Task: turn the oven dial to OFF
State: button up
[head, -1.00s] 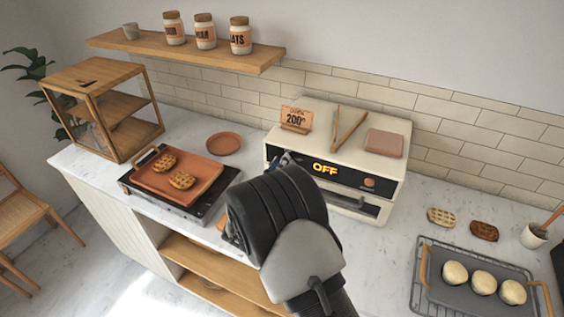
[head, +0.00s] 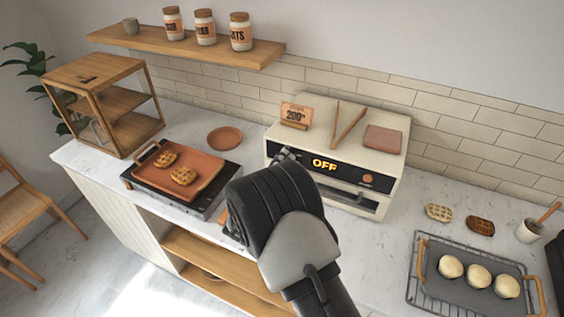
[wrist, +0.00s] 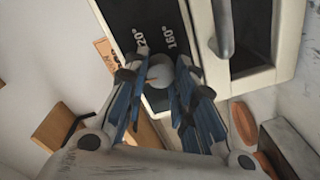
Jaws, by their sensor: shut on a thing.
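The cream oven (head: 393,135) stands on the counter against the tiled wall. Its black front panel has a lit display (head: 324,163) that reads OFF. My gripper (head: 285,155) is at the left end of this panel in the head view and hides the dial there. In the wrist view the round grey dial (wrist: 160,72) sits between the fingertips of my gripper (wrist: 158,82), which is shut on it. Marks reading 120° and 160° show on the panel beside it. A small orange mark shows at the dial; its exact direction is hard to tell.
The oven handle (head: 350,199) runs below the panel, close to my gripper. A griddle with an orange tray (head: 205,160) is left; a rack of buns (head: 425,290) is right.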

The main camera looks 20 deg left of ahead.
jog(key=o, duration=1.1)
jog(key=shift+c, duration=0.2)
jog(key=s, duration=1.2)
jog(key=shift+a+r, duration=0.15)
jog(key=shift+a, duration=0.15)
